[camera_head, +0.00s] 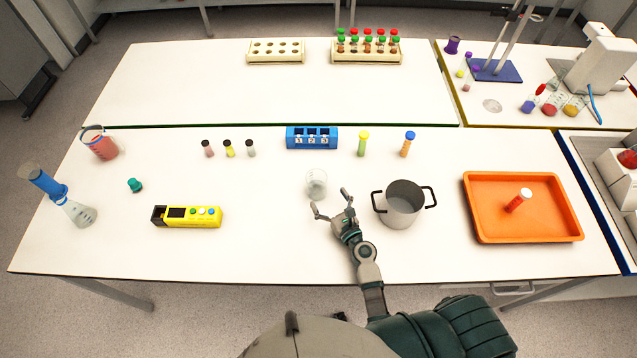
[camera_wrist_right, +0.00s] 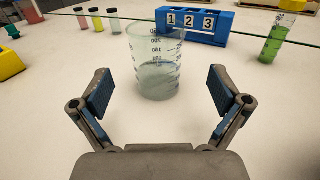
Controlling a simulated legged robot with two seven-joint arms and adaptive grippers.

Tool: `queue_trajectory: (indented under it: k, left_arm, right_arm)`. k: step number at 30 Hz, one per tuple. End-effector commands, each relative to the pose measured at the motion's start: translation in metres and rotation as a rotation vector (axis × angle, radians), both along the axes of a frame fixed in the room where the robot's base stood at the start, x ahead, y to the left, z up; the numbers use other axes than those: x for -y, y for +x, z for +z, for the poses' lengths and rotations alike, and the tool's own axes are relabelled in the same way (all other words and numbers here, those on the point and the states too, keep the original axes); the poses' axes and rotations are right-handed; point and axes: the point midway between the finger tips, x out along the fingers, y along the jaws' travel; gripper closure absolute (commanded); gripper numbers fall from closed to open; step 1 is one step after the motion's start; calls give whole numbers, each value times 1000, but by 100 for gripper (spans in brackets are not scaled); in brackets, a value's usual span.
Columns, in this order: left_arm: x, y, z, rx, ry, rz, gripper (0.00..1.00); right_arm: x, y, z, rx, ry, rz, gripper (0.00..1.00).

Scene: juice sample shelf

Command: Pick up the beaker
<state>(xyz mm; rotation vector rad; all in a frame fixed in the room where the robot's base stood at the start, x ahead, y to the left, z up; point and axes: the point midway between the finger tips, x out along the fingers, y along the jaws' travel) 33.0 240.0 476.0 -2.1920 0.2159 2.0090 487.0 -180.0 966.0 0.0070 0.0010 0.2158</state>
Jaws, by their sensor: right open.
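A clear glass beaker (camera_head: 316,184) stands upright on the white table, a little left of centre of the near half. In the right wrist view the beaker (camera_wrist_right: 157,75) shows dark graduation marks and some pale liquid low inside. My right gripper (camera_head: 331,204) is open and empty, just in front of the beaker. In the right wrist view its two fingers (camera_wrist_right: 160,100) are spread wide, with the beaker ahead of and between them, apart from both. My left gripper is not in either view.
A steel pot (camera_head: 402,208) stands close to the right of my right gripper. A blue numbered rack (camera_head: 311,138) is behind the beaker. A yellow device (camera_head: 187,216) lies to the left. An orange tray (camera_head: 552,237) is farther right.

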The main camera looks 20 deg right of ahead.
Motion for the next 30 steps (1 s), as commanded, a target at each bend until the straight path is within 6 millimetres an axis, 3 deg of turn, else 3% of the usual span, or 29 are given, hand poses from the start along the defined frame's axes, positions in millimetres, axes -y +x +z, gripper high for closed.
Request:
queue_trajectory:
  k: [8, 16, 25, 26, 30]
  left_arm:
    - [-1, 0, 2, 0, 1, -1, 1]
    - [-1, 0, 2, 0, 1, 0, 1]
    - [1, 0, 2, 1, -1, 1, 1]
    - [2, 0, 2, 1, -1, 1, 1]
    - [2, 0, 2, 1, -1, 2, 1]
  right_arm:
    - [-6, 26, -1, 1, 0, 0, 1]
    - [-9, 66, -6, 2, 2, 0, 1]
    - [-13, 72, -6, 0, -1, 0, 1]
    - [-13, 72, -6, 0, -1, 0, 4]
    - [-14, 72, -6, -1, -1, 0, 39]
